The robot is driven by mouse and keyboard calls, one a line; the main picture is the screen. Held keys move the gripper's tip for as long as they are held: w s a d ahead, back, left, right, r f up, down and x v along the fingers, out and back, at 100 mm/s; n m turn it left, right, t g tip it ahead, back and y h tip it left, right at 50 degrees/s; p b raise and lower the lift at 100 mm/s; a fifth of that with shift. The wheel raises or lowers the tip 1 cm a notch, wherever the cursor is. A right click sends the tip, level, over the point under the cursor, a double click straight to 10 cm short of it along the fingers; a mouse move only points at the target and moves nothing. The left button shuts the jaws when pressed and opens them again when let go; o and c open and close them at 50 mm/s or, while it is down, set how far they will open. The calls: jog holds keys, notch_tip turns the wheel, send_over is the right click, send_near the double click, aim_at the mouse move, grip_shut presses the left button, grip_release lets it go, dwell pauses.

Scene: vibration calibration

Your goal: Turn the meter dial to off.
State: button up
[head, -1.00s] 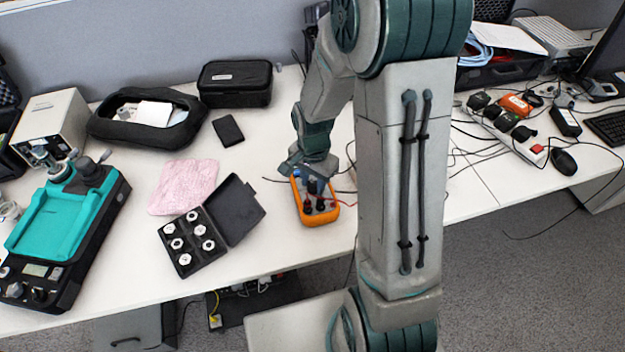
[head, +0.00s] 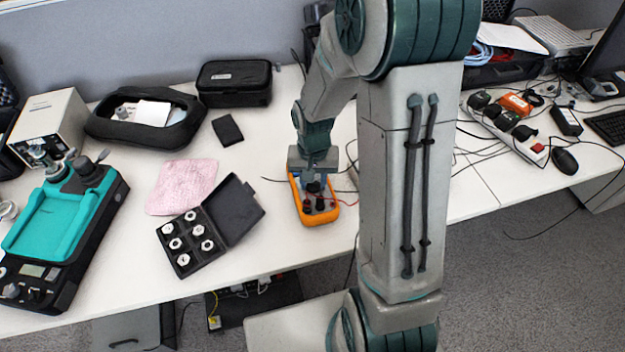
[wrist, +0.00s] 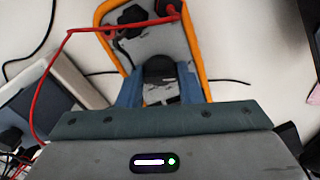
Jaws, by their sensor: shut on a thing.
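The orange meter (head: 307,214) lies on the white table, with a grey face and black and red plugs at its near end. It also shows in the wrist view (wrist: 200,52), where a red lead runs from its plug across to the left. My gripper (head: 314,184) is over the meter's middle. In the wrist view my gripper (wrist: 159,82) has its two blue fingers on either side of the round black dial (wrist: 158,68), shut on it. The dial's pointer and markings are mostly hidden, so its setting cannot be read.
An open black case (head: 183,264) of several silver weights and a pink cloth (head: 182,187) lie left of the meter. A teal-topped shaker (head: 45,235) stands farther left. Cables run behind and right of the meter. Bare table lies in front.

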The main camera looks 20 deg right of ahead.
aim_at(314, 183)
jog(key=shift+n, duration=0.9)
jog(key=o, duration=1)
jog(key=shift+c, duration=0.2)
notch_tip(314, 183, up, 14)
jog(key=p, duration=0.1)
jog(key=shift+s, duration=0.1)
jog(key=s+r+n+t+p, duration=0.1)
jog(key=s+r+t+p, duration=0.1)
jog(key=s+r, duration=0.5)
jog(key=s, duration=0.6)
jog(key=shift+s+n+t, duration=0.25)
jog(key=shift+n+t, duration=0.05)
jog(key=shift+t, duration=0.1)
